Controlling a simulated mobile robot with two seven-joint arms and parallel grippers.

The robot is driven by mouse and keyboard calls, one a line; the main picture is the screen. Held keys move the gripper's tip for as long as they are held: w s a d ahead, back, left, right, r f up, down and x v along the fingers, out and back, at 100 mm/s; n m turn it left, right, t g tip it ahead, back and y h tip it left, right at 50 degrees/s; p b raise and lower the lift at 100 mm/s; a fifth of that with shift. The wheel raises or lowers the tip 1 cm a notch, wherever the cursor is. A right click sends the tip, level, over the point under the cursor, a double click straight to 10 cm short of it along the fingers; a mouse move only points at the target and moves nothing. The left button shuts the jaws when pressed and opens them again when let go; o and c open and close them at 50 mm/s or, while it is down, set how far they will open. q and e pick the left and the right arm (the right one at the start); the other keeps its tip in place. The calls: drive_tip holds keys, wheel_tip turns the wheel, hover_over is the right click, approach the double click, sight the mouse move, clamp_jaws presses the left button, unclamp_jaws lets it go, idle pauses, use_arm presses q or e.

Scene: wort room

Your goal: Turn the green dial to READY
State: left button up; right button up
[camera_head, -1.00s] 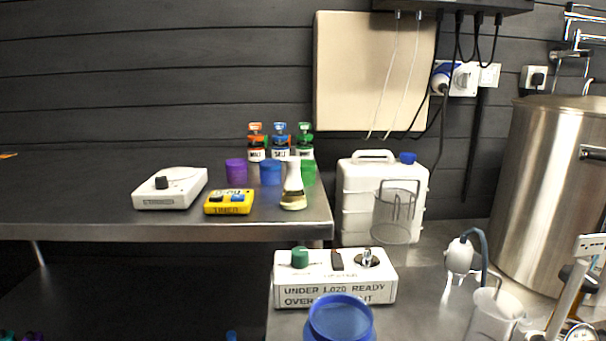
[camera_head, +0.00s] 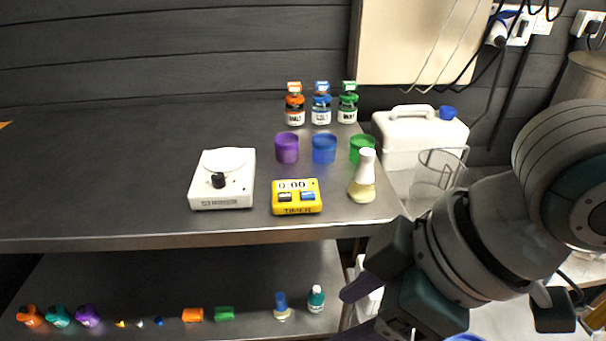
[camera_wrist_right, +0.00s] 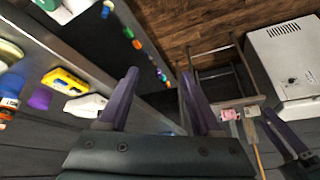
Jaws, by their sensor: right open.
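The white box that carries the green dial is mostly hidden behind my right arm in the head view. My right gripper (camera_head: 352,308) is open, with dark purple fingers, near the front right corner of the steel bench. In the right wrist view the two fingers of the right gripper (camera_wrist_right: 158,75) stand apart with nothing between them.
The bench (camera_head: 120,200) holds a white stirrer (camera_head: 222,180), yellow timer (camera_head: 297,197), flask (camera_head: 363,178), coloured cups and bottles. A lower shelf (camera_head: 250,265) holds several small items. A white jug-like container (camera_head: 415,135) and clear beaker (camera_head: 438,175) stand right of the bench.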

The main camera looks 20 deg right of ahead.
drive_tip(key=w+d+f+m+h+b, duration=0.1)
drive_tip(key=w+d+m, duration=0.15)
drive_tip(key=d, duration=0.55)
drive_tip(key=w+d+f+m+h+b, duration=0.1)
drive_tip(key=w+d, duration=0.3)
drive_tip(key=d, duration=0.4)
use_arm(q)
wheel_tip(320, 180, down, 5)
drive_tip(key=shift+s+d+f+b, duration=0.1)
drive_tip(key=shift+d+b, duration=0.05)
drive_tip(key=shift+b, duration=1)
use_arm(e)
drive_tip(key=shift+n, duration=0.25)
drive_tip(key=x, duration=0.9)
drive_tip(key=shift+w+a+r, duration=0.2)
drive_tip(key=shift+w+a, duration=0.05)
use_arm(q)
drive_tip(key=shift+d, duration=0.15)
use_arm(e)
clamp_jaws()
